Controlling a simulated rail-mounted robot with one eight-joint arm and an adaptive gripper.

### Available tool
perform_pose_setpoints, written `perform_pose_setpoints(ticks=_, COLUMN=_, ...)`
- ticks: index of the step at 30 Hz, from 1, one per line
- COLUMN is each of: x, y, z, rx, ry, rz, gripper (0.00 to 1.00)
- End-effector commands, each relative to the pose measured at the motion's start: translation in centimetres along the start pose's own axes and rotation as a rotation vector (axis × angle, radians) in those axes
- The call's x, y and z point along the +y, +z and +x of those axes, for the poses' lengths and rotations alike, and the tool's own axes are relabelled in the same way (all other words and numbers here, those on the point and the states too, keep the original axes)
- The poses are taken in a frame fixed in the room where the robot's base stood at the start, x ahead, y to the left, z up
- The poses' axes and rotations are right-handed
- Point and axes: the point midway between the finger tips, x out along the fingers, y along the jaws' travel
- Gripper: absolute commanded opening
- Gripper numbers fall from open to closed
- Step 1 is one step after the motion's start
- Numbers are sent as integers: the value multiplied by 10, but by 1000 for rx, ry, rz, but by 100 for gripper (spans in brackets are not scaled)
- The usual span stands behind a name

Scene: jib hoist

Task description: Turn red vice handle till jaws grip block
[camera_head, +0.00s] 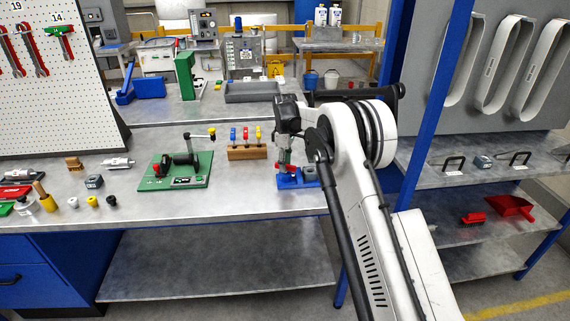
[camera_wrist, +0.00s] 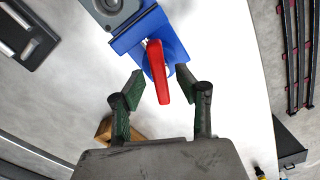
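The blue vice (camera_head: 297,183) sits on the bench near its right end, and it fills the upper middle of the wrist view (camera_wrist: 176,42). Its red handle (camera_wrist: 157,72) points down toward my gripper in the wrist view. A grey block with a round feature (camera_wrist: 112,8) shows at the vice's upper left, cut by the frame edge. Whether the jaws touch it cannot be told. My gripper (camera_wrist: 160,76) is open, with one green-padded finger on each side of the handle and visible gaps to it. In the head view my gripper (camera_head: 284,158) points down over the vice, partly hiding it.
A wooden rack with coloured pegs (camera_head: 248,152) and a green fixture board (camera_head: 176,170) stand left of the vice. A blue post (camera_head: 444,90) and grey shelves (camera_head: 490,160) are to the right. The bench front between the board and vice is clear.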

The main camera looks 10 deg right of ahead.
Motion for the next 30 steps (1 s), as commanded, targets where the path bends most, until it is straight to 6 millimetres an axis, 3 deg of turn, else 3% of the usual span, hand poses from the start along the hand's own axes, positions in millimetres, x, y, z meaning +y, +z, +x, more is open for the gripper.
perform_pose_setpoints(ticks=9, x=0, y=0, z=3, rx=0, ry=0, rz=0, gripper=33)
perform_pose_setpoints(ticks=17, x=0, y=0, z=3, rx=0, ry=0, rz=0, gripper=0)
perform_pose_setpoints(ticks=30, x=0, y=0, z=4, rx=0, ry=0, rz=59, gripper=0)
